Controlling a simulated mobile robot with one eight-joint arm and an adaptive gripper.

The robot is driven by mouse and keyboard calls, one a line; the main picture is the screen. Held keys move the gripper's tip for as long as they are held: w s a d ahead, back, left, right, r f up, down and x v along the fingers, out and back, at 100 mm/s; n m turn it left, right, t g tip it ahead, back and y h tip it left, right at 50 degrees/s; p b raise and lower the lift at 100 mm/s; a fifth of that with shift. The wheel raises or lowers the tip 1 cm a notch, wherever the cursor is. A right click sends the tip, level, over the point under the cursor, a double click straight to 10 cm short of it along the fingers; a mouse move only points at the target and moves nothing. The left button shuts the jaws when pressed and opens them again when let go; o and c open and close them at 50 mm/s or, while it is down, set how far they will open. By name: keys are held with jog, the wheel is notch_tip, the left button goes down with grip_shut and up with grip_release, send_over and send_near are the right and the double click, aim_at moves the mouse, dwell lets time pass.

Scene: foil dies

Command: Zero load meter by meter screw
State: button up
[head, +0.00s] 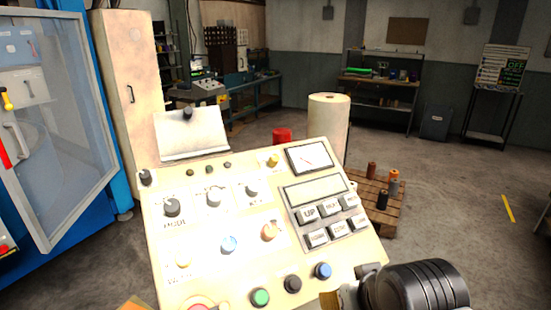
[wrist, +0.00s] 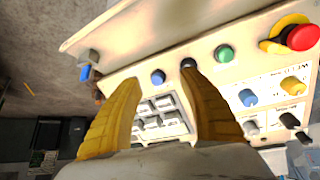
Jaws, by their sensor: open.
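The load meter (head: 309,158) is a small white dial in a dark frame at the upper right of the cream control panel (head: 245,205) in the head view. A thin needle shows on its face. I cannot make out the meter screw at this size. My gripper (wrist: 160,80) is open and empty in the wrist view, with two yellow ribbed fingers apart over the panel's lower edge and keypad (wrist: 155,118). The meter does not show in the wrist view. In the head view my dark wrist is at the bottom right, below the panel's lower right corner, well short of the meter.
A grey display (head: 318,190) lies just below the meter. A blue button (head: 322,270), a black button (head: 293,283) and a green button (head: 260,297) line the lower edge. A red emergency knob (wrist: 303,37) is at one end.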

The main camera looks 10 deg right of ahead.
jog(key=w+a+r+p, duration=0.1)
jog(key=w+r+p, duration=0.7)
jog(key=r, duration=0.4)
notch_tip(320, 180, up, 7)
jog(key=g+y+p, duration=0.2)
jog(key=g+p, duration=0.1)
jog(key=p, duration=1)
send_over(275, 157)
jog(key=s+d, duration=0.2)
jog(key=s, duration=0.1)
jog(key=shift+n, duration=0.3)
jog(key=x, duration=1)
jog(key=shift+a+f, duration=0.25)
jog(key=shift+f, duration=0.1)
jog(key=shift+c, duration=0.5)
grip_shut()
